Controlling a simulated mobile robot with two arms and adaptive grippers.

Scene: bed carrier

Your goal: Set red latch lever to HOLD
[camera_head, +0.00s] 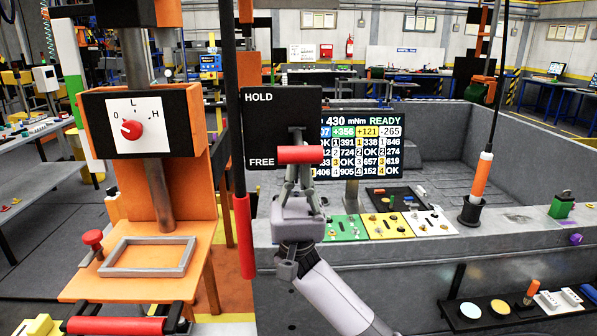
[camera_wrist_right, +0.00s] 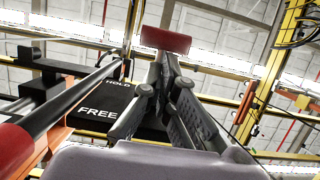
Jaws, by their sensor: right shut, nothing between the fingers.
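The red latch lever (camera_head: 299,154) is a horizontal red grip in front of a black plate (camera_head: 266,115). The plate reads HOLD at the top and FREE at the bottom; the grip is level with FREE. My right gripper (camera_head: 298,172) is shut and empty, pointing up directly beneath the grip. In the right wrist view the red grip (camera_wrist_right: 165,39) shows just beyond the fingertips (camera_wrist_right: 167,62), with the black plate (camera_wrist_right: 105,110) behind to the left. I cannot tell whether the fingertips touch the grip. My left gripper is not in view.
A vertical rod with a red sleeve (camera_head: 243,235) hangs close left of my right gripper. An orange stand with a red dial (camera_head: 132,129) is further left. A display (camera_head: 360,145) and colored panels (camera_head: 383,226) stand right, on the grey bed's edge.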

